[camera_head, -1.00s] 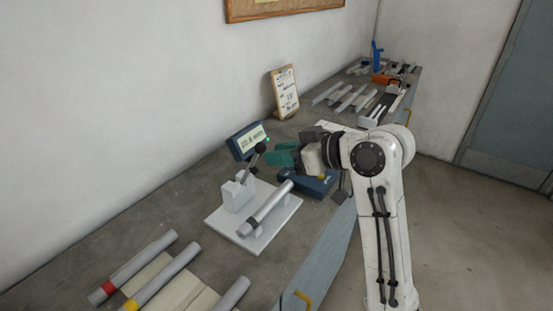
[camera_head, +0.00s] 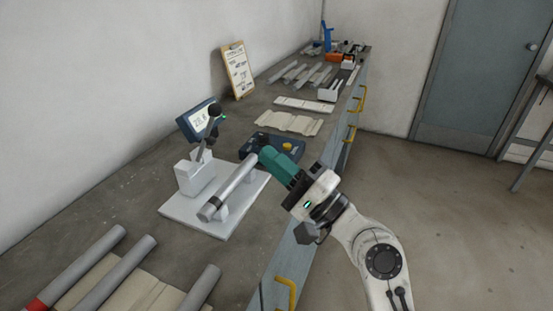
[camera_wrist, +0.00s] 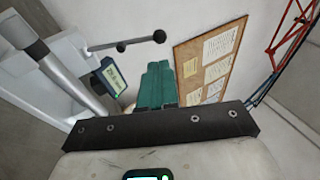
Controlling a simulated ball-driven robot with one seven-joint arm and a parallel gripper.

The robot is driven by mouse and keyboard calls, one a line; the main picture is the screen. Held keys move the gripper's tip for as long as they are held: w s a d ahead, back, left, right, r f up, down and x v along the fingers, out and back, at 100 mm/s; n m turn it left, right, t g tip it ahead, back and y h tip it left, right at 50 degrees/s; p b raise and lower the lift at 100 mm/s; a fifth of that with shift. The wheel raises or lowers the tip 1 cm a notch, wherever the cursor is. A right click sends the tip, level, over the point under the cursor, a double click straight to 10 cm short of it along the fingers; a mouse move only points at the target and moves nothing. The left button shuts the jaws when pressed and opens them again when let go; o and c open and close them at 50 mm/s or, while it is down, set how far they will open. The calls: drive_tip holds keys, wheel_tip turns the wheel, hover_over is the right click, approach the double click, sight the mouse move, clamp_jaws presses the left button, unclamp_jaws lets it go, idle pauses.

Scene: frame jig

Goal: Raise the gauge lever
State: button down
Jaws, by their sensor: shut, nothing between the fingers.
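The gauge lever (camera_head: 209,127) is a thin rod with a dark round knob, rising from a pale block (camera_head: 195,174) on a white base plate (camera_head: 240,217). It leans up to the right in the head view. The lever (camera_wrist: 104,46) also shows in the wrist view, with a black knob at its end. A grey tube (camera_head: 230,188) lies across supports on the plate. A blue gauge display (camera_head: 198,121) stands behind the lever. My gripper (camera_head: 266,155) has teal fingers, shut and empty, near the tube's far end and apart from the lever. The fingers (camera_wrist: 157,85) also show in the wrist view.
A dark blue box with a yellow button (camera_head: 287,147) sits just behind my fingers. Grey tubes (camera_head: 125,262) lie at the bench's near end. A clipboard (camera_head: 238,70) leans on the wall. Floor is clear right of the bench.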

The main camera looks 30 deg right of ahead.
sight(215, 110)
drive_tip(key=p+x, duration=0.3)
drive_tip(key=x, duration=0.7)
drive_tip(key=shift+w, duration=0.15)
drive_tip(key=shift+a+r, duration=0.1)
drive_tip(key=shift+r, duration=0.05)
drive_tip(key=p, duration=0.1)
drive_tip(key=r+p, duration=0.1)
drive_tip(key=p, duration=0.1)
drive_tip(key=shift+w+a+r+g, duration=0.1)
drive_tip(key=shift+w+a+g, duration=0.05)
drive_tip(key=shift+w+g, duration=0.15)
drive_tip(key=w+a+r+g+p, duration=0.1)
drive_tip(key=p, duration=0.4)
drive_tip(key=shift+w+r+n+h+p, duration=0.1)
drive_tip(key=shift+w+n+h+p, duration=0.1)
drive_tip(key=shift+n+h+p, duration=0.2)
drive_tip(key=shift+w+a+g+p, duration=0.25)
drive_tip(key=shift+g+p, duration=0.15)
drive_tip(key=shift+p, duration=0.5)
